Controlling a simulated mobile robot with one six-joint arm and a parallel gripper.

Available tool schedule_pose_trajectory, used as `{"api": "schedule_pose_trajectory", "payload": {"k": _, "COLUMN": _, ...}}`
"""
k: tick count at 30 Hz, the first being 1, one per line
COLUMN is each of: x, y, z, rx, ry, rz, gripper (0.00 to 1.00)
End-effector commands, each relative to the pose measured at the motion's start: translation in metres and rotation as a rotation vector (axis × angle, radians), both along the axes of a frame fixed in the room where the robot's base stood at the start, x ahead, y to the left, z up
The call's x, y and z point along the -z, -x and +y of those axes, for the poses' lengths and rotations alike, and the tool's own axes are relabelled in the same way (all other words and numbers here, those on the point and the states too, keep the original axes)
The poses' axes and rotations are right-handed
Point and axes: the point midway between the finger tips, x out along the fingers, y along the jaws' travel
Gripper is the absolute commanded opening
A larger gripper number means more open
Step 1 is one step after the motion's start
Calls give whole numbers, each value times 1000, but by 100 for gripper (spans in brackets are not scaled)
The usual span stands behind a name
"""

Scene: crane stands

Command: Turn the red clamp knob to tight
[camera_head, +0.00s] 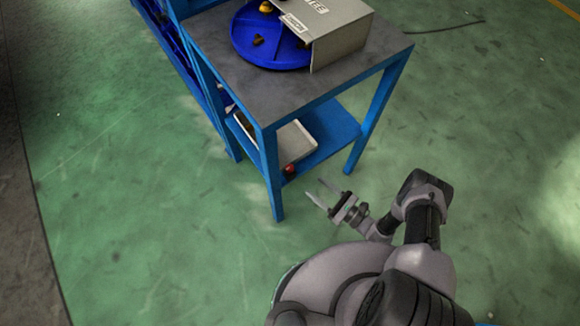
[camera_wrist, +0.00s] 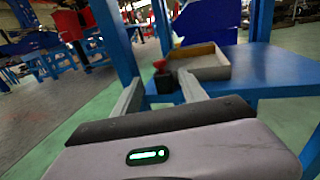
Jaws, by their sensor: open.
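A small red part (camera_head: 290,168), which looks like the red clamp knob, is at the front edge of the lower shelf of a blue stand. In the wrist view the red knob (camera_wrist: 160,65) sits above a small dark block, between and beyond my fingers. Its turned position is too small to read. My gripper (camera_head: 319,190) is open and empty, apart from the knob, to its lower right in the head view. In the wrist view both fingers of my gripper (camera_wrist: 159,84) reach forward toward the shelf.
The blue stand has a grey top (camera_head: 265,98) with a blue round tray (camera_head: 243,45) and a grey box (camera_head: 345,35). A pale open tray (camera_head: 292,143) lies on the lower shelf (camera_head: 328,130). A front leg (camera_head: 272,180) stands left of the knob. Green floor around is clear.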

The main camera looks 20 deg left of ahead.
Motion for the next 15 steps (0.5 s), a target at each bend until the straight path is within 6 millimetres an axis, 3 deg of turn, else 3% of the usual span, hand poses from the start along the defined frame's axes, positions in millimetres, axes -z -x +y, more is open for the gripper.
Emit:
{"api": "schedule_pose_trajectory", "payload": {"k": 7, "x": -1, "y": -30, "z": 70, "rx": -10, "ry": 0, "rz": -2, "gripper": 50}}
{"api": "schedule_pose_trajectory", "payload": {"k": 15, "x": 1, "y": -51, "z": 111, "rx": -6, "ry": 0, "rz": 0, "gripper": 50}}
